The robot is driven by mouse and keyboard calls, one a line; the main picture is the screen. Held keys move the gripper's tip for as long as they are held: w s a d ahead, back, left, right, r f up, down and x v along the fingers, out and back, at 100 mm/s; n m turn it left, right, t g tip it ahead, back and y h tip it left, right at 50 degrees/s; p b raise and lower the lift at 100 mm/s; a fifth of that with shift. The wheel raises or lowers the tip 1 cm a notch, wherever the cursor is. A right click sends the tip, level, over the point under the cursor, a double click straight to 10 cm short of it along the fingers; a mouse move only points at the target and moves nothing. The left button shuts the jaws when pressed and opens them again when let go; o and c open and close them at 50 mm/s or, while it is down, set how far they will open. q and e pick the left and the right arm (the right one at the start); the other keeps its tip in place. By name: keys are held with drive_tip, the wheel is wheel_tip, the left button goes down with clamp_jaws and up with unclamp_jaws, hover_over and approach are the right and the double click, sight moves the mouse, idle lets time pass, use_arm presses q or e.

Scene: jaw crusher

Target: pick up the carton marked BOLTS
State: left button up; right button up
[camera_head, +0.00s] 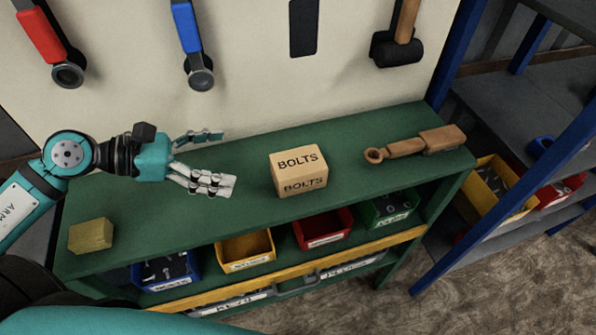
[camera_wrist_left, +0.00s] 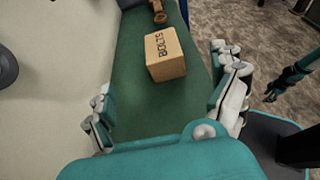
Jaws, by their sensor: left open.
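The tan carton marked BOLTS (camera_head: 299,171) stands upright on the green bench top (camera_head: 350,148), near its middle. My left gripper (camera_head: 215,160) is to the left of the carton, above the bench, with its fingers spread and pointing toward it. The gripper is open and empty, and a clear gap separates it from the carton. In the left wrist view the carton (camera_wrist_left: 165,54) lies ahead, between and beyond the open fingers (camera_wrist_left: 170,100). My right gripper cannot be made out in the head view.
A brown wooden-looking tool (camera_head: 413,145) lies on the bench right of the carton. A small yellowish block (camera_head: 91,236) sits at the bench's left end. Coloured bins, such as a red one (camera_head: 323,229), stand on the shelf below. Tools hang on the wall behind, including a hammer (camera_head: 397,45).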

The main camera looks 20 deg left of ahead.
sight(293, 163)
use_arm(q)
drive_tip(key=p+x, duration=0.3)
drive_tip(key=x, duration=0.7)
drive_tip(key=shift+w+d, duration=0.15)
drive_tip(key=shift+d, duration=0.05)
drive_tip(key=p+x, duration=0.3)
drive_tip(key=x, duration=0.1)
drive_tip(key=shift+d+f, duration=0.3)
drive_tip(key=shift+d, duration=0.1)
drive_tip(key=shift+w+d+f, duration=0.15)
drive_tip(key=shift+f, duration=0.1)
drive_tip(key=c, duration=1.5)
drive_tip(key=shift+r, duration=0.1)
drive_tip(key=shift+c, duration=0.6)
